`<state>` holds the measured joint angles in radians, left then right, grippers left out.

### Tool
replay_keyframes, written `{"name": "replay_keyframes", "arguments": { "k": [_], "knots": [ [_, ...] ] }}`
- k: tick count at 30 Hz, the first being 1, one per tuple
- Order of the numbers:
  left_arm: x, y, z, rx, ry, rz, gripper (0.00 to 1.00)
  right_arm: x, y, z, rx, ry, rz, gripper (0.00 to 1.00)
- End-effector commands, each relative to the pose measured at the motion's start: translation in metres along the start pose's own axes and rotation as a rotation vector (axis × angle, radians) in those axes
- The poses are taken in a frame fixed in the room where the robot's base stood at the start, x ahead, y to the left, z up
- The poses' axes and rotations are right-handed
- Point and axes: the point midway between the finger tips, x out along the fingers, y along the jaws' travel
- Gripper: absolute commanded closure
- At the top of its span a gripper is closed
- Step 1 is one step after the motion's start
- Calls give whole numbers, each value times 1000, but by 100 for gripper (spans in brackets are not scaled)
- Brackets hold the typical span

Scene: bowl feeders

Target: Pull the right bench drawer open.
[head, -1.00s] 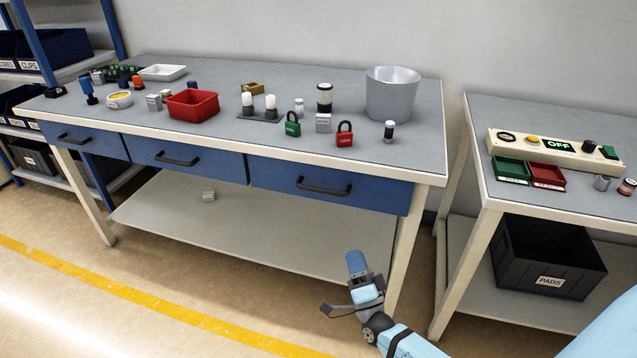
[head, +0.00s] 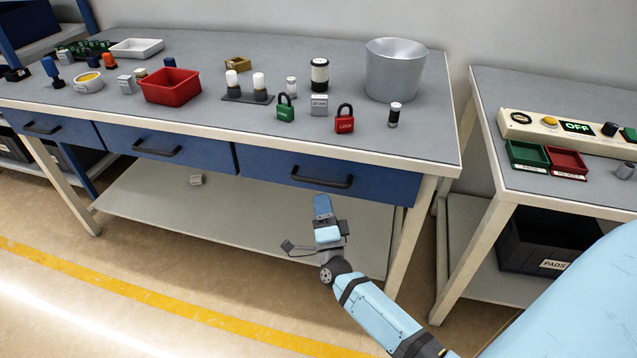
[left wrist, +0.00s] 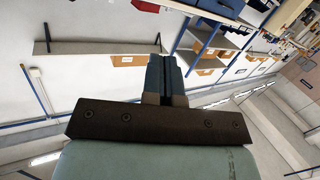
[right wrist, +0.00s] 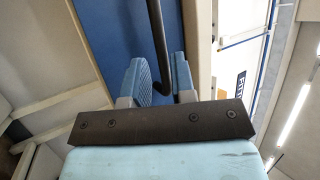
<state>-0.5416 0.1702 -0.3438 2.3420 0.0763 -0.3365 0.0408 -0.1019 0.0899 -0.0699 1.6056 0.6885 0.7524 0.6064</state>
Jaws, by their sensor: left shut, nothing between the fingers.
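The right bench drawer (head: 270,170) is a blue front at the right end of the bench, flush with its neighbours, with a dark bar handle (head: 321,177). My right gripper (head: 323,206) is just below the handle in the head view. In the right wrist view, my right gripper (right wrist: 162,80) is open, with the handle (right wrist: 156,35) showing between its two blue fingers and gaps on both sides. Contact cannot be seen. My left gripper (left wrist: 166,75) is shut and empty in the left wrist view, away from the bench.
The bench top (head: 240,115) holds a red bin (head: 170,87), padlocks and a grey bucket (head: 393,72). A lower shelf (head: 250,218) runs beneath the drawers. A second table (head: 560,190) stands at the right with a dark box below. The floor in front is clear.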

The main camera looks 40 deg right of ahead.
Motion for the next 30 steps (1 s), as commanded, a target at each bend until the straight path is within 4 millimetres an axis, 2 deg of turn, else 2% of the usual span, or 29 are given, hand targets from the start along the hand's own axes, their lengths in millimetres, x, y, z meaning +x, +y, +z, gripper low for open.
{"name": "replay_keyframes", "arguments": {
  "k": [3, 9, 21, 22, 24, 25, 30],
  "knots": [
    [1, 2, -4, -2, 22, 7, 100, 24, 0, 0, 1, 1, -2, 76],
    [2, 4, -9, -6, 46, 15, 100, 49, 0, 0, 0, 0, -1, 76],
    [3, 6, -12, -8, 61, 21, 100, 56, 0, 0, 0, -1, 1, 76],
    [3, 6, -12, -8, 61, 21, 100, 56, 0, 0, 0, -1, 1, 80],
    [3, 6, -12, -7, 59, 21, 100, 56, 0, 0, 0, -1, 1, 97],
    [3, 6, -12, -7, 59, 21, 100, 56, 0, 0, 0, -1, 1, 100],
    [2, 6, -11, -6, 56, 21, 100, 56, 0, 0, 0, -1, 1, 100]
  ]
}}
